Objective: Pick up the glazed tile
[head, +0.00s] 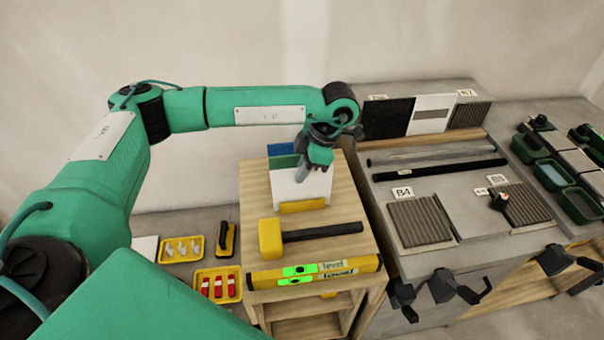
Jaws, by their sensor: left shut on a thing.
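Upright tiles stand together on the wooden stand: a white glossy one, which looks like the glazed tile (288,190), in front, with a green tile (283,162) and a blue tile (281,149) behind it. A yellow holder piece (302,207) is at the white tile's foot. My left gripper (303,174) points down at the white tile's upper right edge and is shut on it. The fingertips are small and partly hidden against the tile. The tile still appears upright among the others. My right gripper is not in view.
A yellow-headed mallet (310,236) and a yellow level (315,271) lie in front on the wooden stand (345,193). Yellow trays of small parts (182,249) are to the left. The grey bench (437,262) at right holds ribbed panels, bars and green bins.

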